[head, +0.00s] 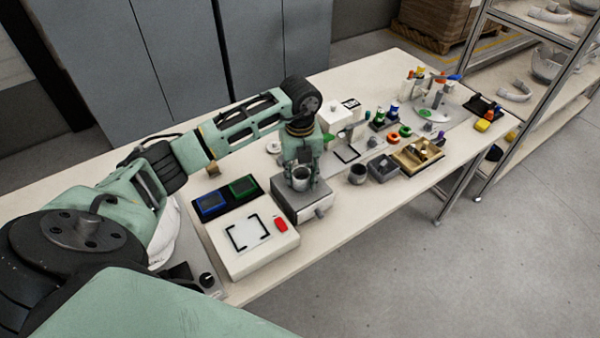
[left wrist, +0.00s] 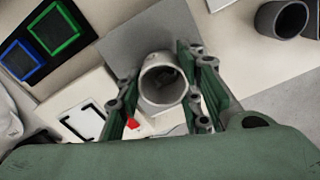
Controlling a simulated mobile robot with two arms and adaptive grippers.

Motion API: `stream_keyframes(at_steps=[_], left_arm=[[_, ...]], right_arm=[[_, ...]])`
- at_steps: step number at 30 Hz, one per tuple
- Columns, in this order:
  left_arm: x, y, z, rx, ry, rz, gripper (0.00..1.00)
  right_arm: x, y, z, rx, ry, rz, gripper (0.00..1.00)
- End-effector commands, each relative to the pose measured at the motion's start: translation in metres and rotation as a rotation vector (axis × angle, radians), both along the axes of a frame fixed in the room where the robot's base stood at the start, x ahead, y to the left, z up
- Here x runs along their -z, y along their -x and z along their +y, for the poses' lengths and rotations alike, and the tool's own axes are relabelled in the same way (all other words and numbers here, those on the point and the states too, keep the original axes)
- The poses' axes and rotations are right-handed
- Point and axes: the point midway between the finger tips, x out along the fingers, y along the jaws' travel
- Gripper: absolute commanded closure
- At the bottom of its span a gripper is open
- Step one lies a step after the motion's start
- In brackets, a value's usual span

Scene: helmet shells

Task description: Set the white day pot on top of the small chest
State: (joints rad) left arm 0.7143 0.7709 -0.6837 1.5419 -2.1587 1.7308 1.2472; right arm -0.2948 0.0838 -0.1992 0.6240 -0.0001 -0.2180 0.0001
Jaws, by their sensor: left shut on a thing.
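The white day pot (head: 301,173) is a small, open, pale cup, upright between the fingers of my left gripper (head: 301,181). My left gripper is shut on its sides. The small chest (head: 287,205) is a low box with a grey top and a pale front with a knob, directly below the pot. In the left wrist view, the pot (left wrist: 163,92) shows its round mouth between the two fingers (left wrist: 161,88), above the chest's grey top (left wrist: 125,42). I cannot tell whether its base touches the chest. My right gripper is not in view.
A dark grey pot (head: 357,175) stands right of the chest, near a grey bin (head: 382,168) and a wooden tray (head: 432,152). A white device with a red button (head: 281,225) and a black tray with blue and green frames (head: 226,198) lie to the left.

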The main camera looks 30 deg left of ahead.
Motion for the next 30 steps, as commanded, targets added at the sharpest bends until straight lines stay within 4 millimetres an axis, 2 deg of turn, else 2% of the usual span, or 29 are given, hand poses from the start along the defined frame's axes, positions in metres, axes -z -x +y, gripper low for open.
stream_keyframes(at_steps=[1,2,8,16,20,23,30], left_arm=[[0.003,0.000,0.000,0.000,0.000,0.000,0.83],[0.002,0.000,0.000,-0.001,0.000,0.000,0.63],[0.001,0.000,0.000,-0.001,-0.001,0.001,0.47],[0.001,0.000,0.000,-0.001,-0.001,0.001,0.47],[-0.006,-0.001,0.000,0.000,0.000,-0.001,0.47],[-0.020,-0.001,0.001,-0.001,-0.001,-0.004,0.47],[-0.073,-0.002,0.000,0.000,-0.001,-0.006,0.47]], right_arm=[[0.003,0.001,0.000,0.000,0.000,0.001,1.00],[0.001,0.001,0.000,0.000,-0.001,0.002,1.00],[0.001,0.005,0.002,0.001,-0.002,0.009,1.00],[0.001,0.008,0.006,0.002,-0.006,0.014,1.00],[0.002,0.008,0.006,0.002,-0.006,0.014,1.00],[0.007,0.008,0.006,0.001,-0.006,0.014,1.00],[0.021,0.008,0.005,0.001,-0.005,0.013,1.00]])
